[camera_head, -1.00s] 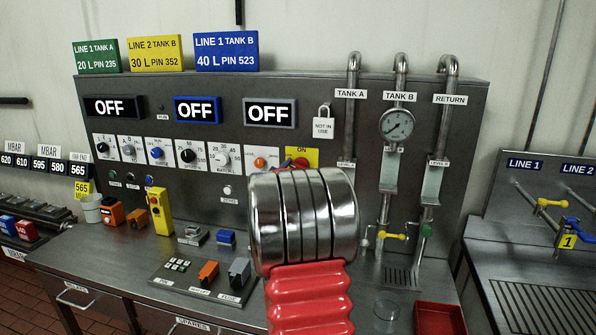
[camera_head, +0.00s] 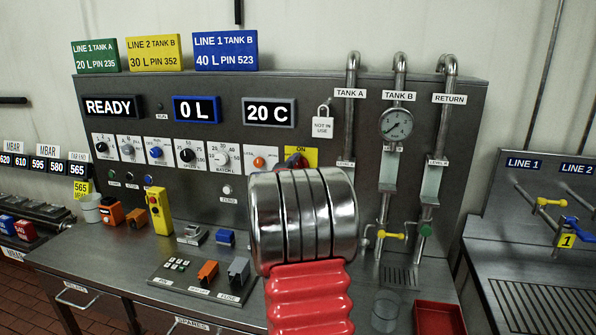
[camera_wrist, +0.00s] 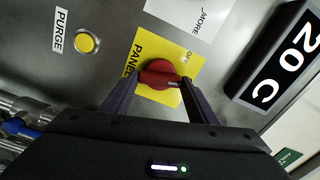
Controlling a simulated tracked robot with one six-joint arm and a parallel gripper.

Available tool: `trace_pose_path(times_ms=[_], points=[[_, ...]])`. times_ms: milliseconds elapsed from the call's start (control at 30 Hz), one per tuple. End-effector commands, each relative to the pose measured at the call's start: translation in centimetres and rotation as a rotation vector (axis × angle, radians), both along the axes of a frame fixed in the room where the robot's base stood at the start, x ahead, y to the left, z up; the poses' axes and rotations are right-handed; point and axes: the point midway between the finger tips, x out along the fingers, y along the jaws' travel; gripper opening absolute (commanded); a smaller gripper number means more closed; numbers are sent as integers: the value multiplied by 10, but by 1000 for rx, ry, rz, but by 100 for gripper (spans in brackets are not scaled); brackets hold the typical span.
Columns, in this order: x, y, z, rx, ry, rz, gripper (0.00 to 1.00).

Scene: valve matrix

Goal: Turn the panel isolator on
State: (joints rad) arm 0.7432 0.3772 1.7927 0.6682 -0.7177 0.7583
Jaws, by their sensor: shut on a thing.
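The panel isolator is a red knob (camera_wrist: 158,73) on a yellow plate (camera_wrist: 190,72) marked PANEL in the wrist view. My gripper (camera_wrist: 162,82) is shut on the knob, with one dark finger on each side. In the head view the yellow plate (camera_head: 312,152) shows the word ON, and my arm hides its lower part. The panel displays are lit and read READY (camera_head: 109,107), 0 L (camera_head: 196,110) and 20 C (camera_head: 269,112).
A row of small selector dials (camera_head: 187,155) lies left of the isolator. The yellow PURGE button (camera_wrist: 85,42) is near the gripper. A gauge (camera_head: 396,124) and pipes stand to the right. A yellow pendant (camera_head: 159,211) and small switches are on the bench.

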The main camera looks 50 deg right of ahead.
Motion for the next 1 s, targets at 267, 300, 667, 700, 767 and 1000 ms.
trace_pose_path(times_ms=[267,300,667,700,767,1000], points=[[-2,-1,-4,81,-177,-4,31],[-2,-1,-4,88,-194,-4,31],[-3,-1,-5,121,-265,-5,31],[-3,-1,-5,121,-266,-5,31],[-3,-1,-6,122,-266,-6,31],[-3,-2,-6,123,-266,-7,55]])
